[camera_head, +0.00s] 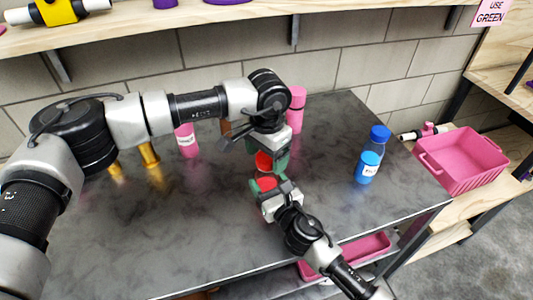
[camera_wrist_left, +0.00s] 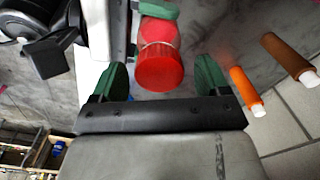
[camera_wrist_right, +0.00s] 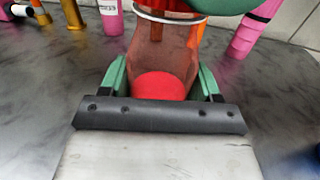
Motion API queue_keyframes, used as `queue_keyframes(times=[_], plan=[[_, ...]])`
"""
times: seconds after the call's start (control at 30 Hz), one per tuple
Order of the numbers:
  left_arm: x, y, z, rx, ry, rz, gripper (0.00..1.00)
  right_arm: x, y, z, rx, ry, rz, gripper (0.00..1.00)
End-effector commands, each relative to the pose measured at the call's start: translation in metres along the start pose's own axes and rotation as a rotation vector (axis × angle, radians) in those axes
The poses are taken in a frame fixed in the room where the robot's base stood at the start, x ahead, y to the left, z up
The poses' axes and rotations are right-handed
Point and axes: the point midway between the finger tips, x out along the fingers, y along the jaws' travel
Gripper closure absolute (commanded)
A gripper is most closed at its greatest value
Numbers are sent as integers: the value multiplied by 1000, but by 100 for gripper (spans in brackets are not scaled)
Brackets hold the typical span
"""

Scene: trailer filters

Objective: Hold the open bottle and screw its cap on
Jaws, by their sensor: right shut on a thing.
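A see-through bottle with red at its base (camera_wrist_right: 165,85) stands between the fingers of my right gripper (camera_head: 269,185), which is shut on it. Its lower part also shows as red in the head view (camera_head: 266,183). A red cap (camera_wrist_left: 160,68) is at the bottle's top, in line with it, with a pale ring at the neck (camera_wrist_right: 170,18) just below. I cannot tell whether the cap is screwed tight. My left gripper (camera_wrist_left: 161,78) is open, with its green fingers on either side of the cap and a clear gap on both sides. It is above the bottle in the head view (camera_head: 266,158).
Pink bottles (camera_head: 187,142) (camera_head: 297,110), gold bottles (camera_head: 149,155) and a brown bottle (camera_head: 226,128) stand towards the back. A pink crate (camera_head: 462,180) is beyond the table's right edge. The front of the table (camera_head: 150,235) is clear.

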Motion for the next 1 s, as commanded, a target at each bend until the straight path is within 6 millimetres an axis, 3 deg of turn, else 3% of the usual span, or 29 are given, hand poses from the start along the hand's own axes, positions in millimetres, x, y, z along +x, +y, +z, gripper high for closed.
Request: queue_keyframes(times=[0.27,0.63,1.0], plan=[[-3,0,0,0,0,0,24,0,0,-1,0,2,0,100],[-44,-1,0,0,1,0,24,0,0,-1,0,2,0,100],[-45,4,-2,-25,10,26,29,0,0,-1,0,2,0,100]])
